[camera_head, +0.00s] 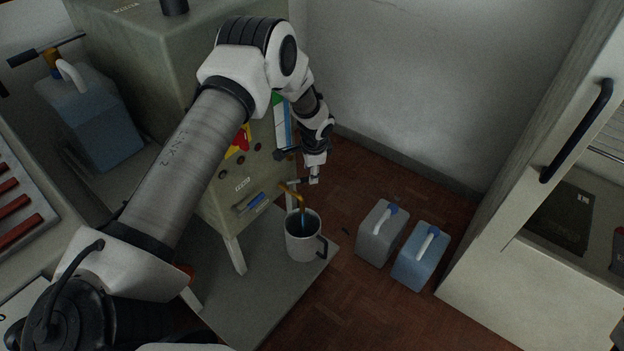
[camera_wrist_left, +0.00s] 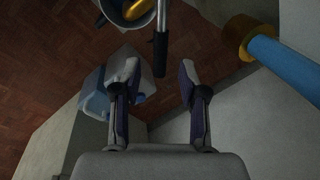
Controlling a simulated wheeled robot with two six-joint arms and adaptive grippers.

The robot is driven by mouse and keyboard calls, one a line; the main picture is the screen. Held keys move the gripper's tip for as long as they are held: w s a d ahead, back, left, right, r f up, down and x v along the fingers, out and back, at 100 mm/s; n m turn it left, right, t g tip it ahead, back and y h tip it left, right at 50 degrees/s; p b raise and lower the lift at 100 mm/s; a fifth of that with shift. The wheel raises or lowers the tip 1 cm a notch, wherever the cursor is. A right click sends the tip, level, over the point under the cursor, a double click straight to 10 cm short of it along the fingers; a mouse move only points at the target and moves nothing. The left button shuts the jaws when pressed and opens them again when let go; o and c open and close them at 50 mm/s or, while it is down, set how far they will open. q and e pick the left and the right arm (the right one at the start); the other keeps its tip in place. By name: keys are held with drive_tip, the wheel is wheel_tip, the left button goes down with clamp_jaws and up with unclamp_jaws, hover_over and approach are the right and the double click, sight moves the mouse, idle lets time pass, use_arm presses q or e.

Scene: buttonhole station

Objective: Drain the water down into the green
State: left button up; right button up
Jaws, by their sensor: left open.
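A brass spout (camera_head: 301,199) on the green-grey cabinet (camera_head: 225,212) curves down over a grey-white mug (camera_head: 305,250). Blue, apparently water, shows below the spout inside the mug; I cannot tell whether it is flowing. A thin lever with a dark grip (camera_wrist_left: 160,52) extends from beside the spout. My left gripper (camera_head: 313,177) is by the lever. In the wrist view my left gripper (camera_wrist_left: 157,75) is open, and the dark grip points in between its fingers without visible contact. The mug's rim and spout show at the top there. My right gripper is out of view.
A clear jug (camera_head: 378,238) and a blue jug (camera_head: 418,262) stand on the floor right of the mug. Another blue jug (camera_head: 97,122) stands at left. A pale cabinet with a black handle (camera_head: 577,130) is at right. Front floor is clear.

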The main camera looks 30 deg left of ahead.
use_arm(q)
drive_tip(key=shift+w+a+f, duration=0.1)
drive_tip(key=shift+a+f, duration=0.05)
drive_tip(key=shift+f, duration=0.5)
drive_tip(key=shift+w+a+f, duration=0.1)
drive_tip(key=shift+f, duration=0.5)
clamp_jaws()
